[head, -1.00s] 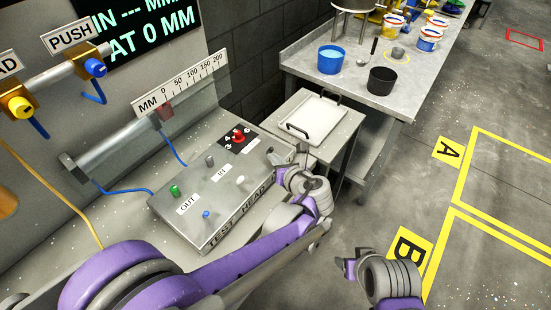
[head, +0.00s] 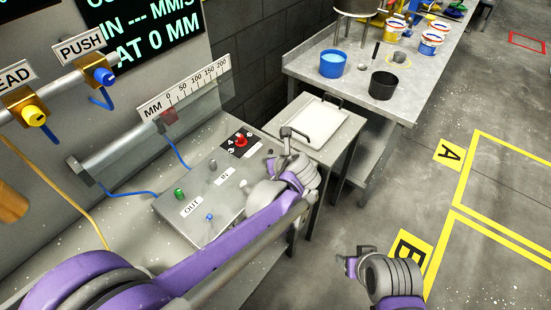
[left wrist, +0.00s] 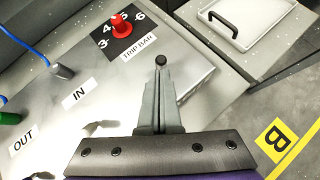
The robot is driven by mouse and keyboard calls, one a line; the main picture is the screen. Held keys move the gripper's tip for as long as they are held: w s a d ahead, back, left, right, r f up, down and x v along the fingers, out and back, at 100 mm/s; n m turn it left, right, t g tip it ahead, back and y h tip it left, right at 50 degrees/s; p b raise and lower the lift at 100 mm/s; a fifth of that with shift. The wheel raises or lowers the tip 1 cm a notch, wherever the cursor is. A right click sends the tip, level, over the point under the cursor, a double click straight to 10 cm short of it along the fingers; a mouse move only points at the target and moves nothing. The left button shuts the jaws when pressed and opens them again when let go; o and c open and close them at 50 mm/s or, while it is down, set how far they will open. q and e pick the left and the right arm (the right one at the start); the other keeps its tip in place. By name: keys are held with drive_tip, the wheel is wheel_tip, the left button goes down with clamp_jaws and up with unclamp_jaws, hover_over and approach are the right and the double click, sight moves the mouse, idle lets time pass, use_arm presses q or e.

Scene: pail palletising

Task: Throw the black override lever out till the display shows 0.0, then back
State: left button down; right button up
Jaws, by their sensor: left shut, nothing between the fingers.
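My left gripper (head: 287,158) is shut and empty over the right edge of the test-head panel (head: 224,190). In the left wrist view its closed fingers (left wrist: 160,85) point up the picture. A black round knob (left wrist: 161,60), which looks like the override lever's, shows right at the fingertips; I cannot tell whether they touch it. The lever's stem is hidden. The display (head: 150,40) reads "IN --- MM/S" and "AT 0 MM", with its top cut off. My right gripper (head: 352,264) hangs over the floor, too small to read.
A red trip-bar knob (head: 240,141), a green OUT knob (head: 179,194) and a grey IN knob (head: 213,165) stand on the panel. A white tray (head: 313,122) with black handles lies beyond. A bench (head: 345,92) holds pails.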

use_arm(q)
drive_tip(key=shift+w+a+r+g+h, duration=0.35)
drive_tip(key=shift+a+g+h, duration=0.15)
drive_tip(key=shift+g+h, duration=0.15)
drive_tip(key=shift+w+a+r+n+g+h, duration=0.1)
drive_tip(key=shift+w+a+n+g+h, duration=0.25)
drive_tip(key=shift+g+h, duration=0.25)
drive_tip(key=shift+s+r, duration=0.1)
drive_tip(key=shift+r+p, duration=0.6)
drive_tip(key=shift+r, duration=0.1)
drive_tip(key=shift+s+d, duration=0.1)
